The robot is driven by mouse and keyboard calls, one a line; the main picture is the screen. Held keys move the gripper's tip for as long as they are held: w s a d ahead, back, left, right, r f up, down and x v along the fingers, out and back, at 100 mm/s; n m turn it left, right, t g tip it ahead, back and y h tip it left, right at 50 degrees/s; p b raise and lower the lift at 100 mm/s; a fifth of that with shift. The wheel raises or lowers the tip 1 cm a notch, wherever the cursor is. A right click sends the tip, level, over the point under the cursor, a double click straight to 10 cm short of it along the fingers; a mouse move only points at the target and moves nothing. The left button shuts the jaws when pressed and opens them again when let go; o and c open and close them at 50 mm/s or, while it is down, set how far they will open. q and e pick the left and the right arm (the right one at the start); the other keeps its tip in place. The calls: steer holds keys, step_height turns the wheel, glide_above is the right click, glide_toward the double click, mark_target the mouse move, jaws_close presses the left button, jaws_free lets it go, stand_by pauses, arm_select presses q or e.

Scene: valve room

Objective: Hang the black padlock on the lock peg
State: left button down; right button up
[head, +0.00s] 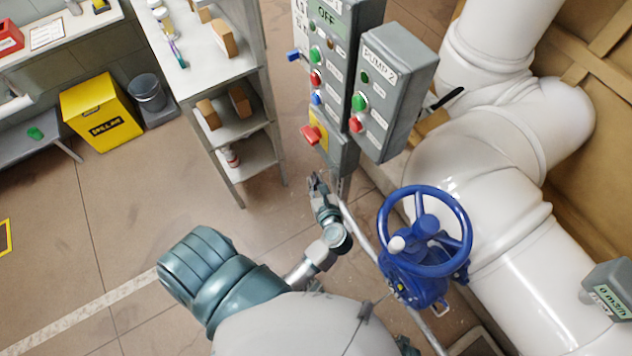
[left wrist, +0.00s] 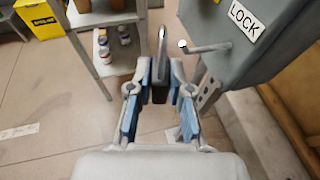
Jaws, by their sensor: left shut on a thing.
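My left gripper (head: 318,182) reaches up to just below the grey control boxes in the head view. In the left wrist view, its two blue-padded fingers (left wrist: 160,85) are shut on the black padlock (left wrist: 160,95). The padlock's grey shackle (left wrist: 162,45) stands upright above the fingers. The lock peg (left wrist: 208,48) sticks out leftward from the grey box under the LOCK label (left wrist: 243,20). Its pale tip is just right of the shackle, with a small gap in the picture; depth is unclear. The padlock is hard to make out in the head view. My right gripper is not in view.
The pump control box (head: 395,90) hangs above my left gripper. A blue valve wheel (head: 425,232) and large white pipes (head: 480,190) are at the right. A shelf unit (head: 240,130) stands to the left. The floor between is open.

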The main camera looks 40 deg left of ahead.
arm_select(q)
steer(key=shift+a+f, duration=0.2)
steer(key=shift+a, duration=0.55)
steer(key=shift+w+d+r+b, duration=0.15)
steer(key=shift+w+d+b, duration=0.2)
steer(key=shift+w+d, duration=0.6)
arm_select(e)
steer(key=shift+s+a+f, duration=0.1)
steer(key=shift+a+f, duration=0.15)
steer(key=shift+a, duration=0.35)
arm_select(q)
steer(key=shift+s+d, duration=0.1)
steer(key=shift+d, duration=0.1)
steer(key=shift+w+d, duration=0.3)
steer(key=shift+w, duration=0.55)
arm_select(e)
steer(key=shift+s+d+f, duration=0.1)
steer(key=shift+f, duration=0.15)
